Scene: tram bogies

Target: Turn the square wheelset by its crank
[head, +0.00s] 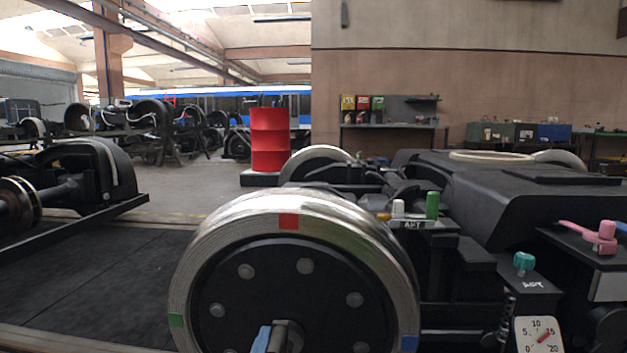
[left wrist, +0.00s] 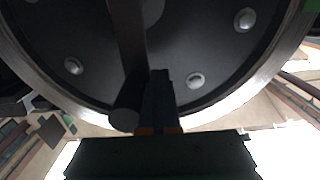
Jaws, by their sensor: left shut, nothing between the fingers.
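The wheelset's near wheel (head: 238,208) fills the lower middle of the head view, with a bright metal rim and a dark bolted disc. Its rim carries a red mark at the top, a green mark at left and a blue mark at lower right. At its hub a grey and blue piece (head: 262,340) shows, cut off by the bottom edge. In the left wrist view a dark bar, seemingly the crank (left wrist: 132,50), ends in a round knob (left wrist: 125,120). My left gripper (left wrist: 158,78) is shut and empty beside the knob; contact cannot be told. My right gripper is not seen.
The dark bogie frame (head: 520,205) lies to the right, with a white dial (head: 539,335), a teal knob (head: 524,261) and a pink handle (head: 590,235). A red drum (head: 270,140) stands behind the wheel. Another wheelset (head: 70,190) stands left; dark floor between is clear.

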